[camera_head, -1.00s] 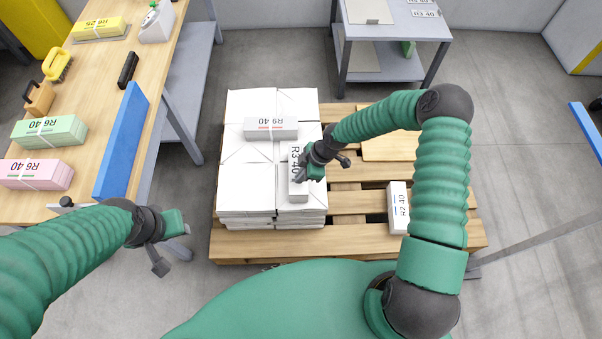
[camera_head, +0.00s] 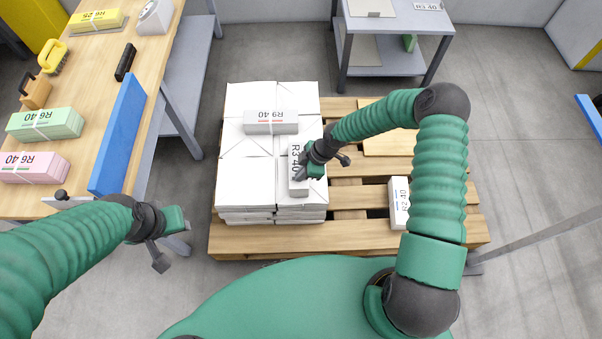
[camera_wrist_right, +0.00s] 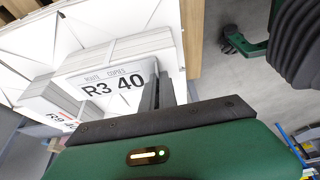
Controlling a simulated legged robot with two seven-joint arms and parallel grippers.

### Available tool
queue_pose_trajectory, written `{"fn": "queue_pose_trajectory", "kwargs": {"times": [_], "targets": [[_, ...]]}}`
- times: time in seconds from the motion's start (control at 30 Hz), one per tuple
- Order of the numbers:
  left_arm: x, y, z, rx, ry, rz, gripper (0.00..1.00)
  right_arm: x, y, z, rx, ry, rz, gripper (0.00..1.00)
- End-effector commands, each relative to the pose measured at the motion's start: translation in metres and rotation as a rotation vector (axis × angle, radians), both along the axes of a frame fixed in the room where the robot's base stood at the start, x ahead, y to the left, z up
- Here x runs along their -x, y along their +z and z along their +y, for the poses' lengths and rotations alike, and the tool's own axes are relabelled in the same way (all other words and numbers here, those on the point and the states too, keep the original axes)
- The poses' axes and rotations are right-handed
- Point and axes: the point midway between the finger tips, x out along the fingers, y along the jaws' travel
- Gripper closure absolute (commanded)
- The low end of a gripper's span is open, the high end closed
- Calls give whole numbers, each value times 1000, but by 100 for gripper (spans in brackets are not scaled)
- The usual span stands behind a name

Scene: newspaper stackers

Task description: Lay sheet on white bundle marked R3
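The white bundle marked R3 40 (camera_head: 296,187) lies on the front right of the white stack on the pallet. A white sheet printed "ROUTE COPIES R3 40" (camera_wrist_right: 112,84) lies over its top in the right wrist view; any gap between them is too small to tell. My right gripper (camera_head: 304,175) is at the bundle's right side. In the right wrist view its two dark fingers (camera_wrist_right: 158,92) are close together at the sheet's edge; whether they pinch it is unclear. My left gripper (camera_head: 168,240) is empty, off the table's front right corner.
A bundle marked R9 40 (camera_head: 270,122) lies behind on the same white stack (camera_head: 245,180). A bundle marked R2 40 (camera_head: 399,203) lies on the pallet (camera_head: 360,235) at right. The wooden table (camera_head: 90,175) at left holds coloured bundles and a blue board (camera_head: 118,135).

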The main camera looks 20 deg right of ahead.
Motion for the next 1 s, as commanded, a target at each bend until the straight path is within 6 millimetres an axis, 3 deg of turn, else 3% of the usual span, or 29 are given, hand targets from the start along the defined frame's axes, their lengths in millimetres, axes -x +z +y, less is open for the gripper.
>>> {"fn": "queue_pose_trajectory", "kwargs": {"times": [0.13,0.33,0.67,0.77,1.0], "targets": [[0,-3,0,0,0,0,64,0,-4,0,0,0,0,100],[0,-2,0,0,0,0,64,0,-3,0,0,0,0,73],[0,-1,0,0,0,0,64,0,0,-1,0,0,0,72],[0,5,0,0,0,0,64,1,12,-6,1,-2,0,72],[0,28,0,0,0,0,64,7,74,-30,1,-3,-3,72]]}}
